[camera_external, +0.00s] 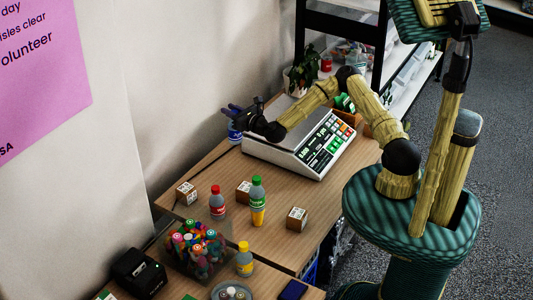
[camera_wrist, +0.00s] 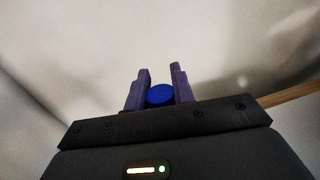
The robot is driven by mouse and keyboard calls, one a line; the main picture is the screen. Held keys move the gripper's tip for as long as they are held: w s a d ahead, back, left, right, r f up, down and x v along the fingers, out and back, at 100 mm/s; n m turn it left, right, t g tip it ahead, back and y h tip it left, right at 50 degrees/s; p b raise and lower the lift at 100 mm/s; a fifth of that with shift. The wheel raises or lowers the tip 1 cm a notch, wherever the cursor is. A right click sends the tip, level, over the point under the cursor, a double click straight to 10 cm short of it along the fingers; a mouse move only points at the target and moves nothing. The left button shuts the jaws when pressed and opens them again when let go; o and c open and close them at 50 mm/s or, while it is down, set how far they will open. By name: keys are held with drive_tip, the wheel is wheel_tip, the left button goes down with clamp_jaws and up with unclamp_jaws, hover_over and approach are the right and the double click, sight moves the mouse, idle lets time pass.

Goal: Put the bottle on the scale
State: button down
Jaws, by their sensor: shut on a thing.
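The scale (camera_external: 318,145), with a flat light top plate and a panel of colored keys, stands on the far part of the wooden table. My gripper (camera_external: 237,117) is at the scale's left end, near the wall. It is shut on a bottle (camera_external: 235,133) with a blue body, mostly hidden below the gripper. In the wrist view the bottle's round blue cap (camera_wrist: 160,95) sits between the two purple fingers of my gripper (camera_wrist: 157,88). The bottle appears just left of the scale plate; I cannot tell whether it touches the table.
A red-capped bottle (camera_external: 217,203), a green-capped bottle (camera_external: 257,202) and small boxes (camera_external: 297,219) stand on the table nearer the camera. A clear bin of markers (camera_external: 197,247) and a yellow-capped bottle (camera_external: 244,260) are at the front. A potted plant (camera_external: 302,75) stands behind the scale.

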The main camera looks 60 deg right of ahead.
drive_tip(key=s+d+r+m+g+h, duration=0.1)
drive_tip(key=s+d, duration=0.3)
drive_tip(key=d, duration=0.4)
drive_tip(key=s+d+r+m+g+h+p, duration=0.1)
drive_tip(key=s+d+r+h, duration=0.3)
drive_tip(key=d, duration=0.5)
drive_tip(key=s+d+r+m+g+h, duration=0.1)
drive_tip(key=s+d+r+m+h, duration=0.1)
drive_tip(key=s+d, duration=0.3)
drive_tip(key=d+m, duration=0.1)
drive_tip(key=d, duration=0.2)
drive_tip(key=shift+s+d+r+h, duration=0.2)
drive_tip(key=shift+s+d+h, duration=0.05)
drive_tip(key=shift+s+h, duration=0.15)
drive_tip(key=shift+f, duration=0.15)
wheel_tip(320, 180, down, 6)
drive_tip(key=p, duration=0.1)
drive_tip(key=shift+f, duration=0.1)
drive_tip(key=shift+f+p, duration=0.35)
drive_tip(key=shift+f, duration=1.4)
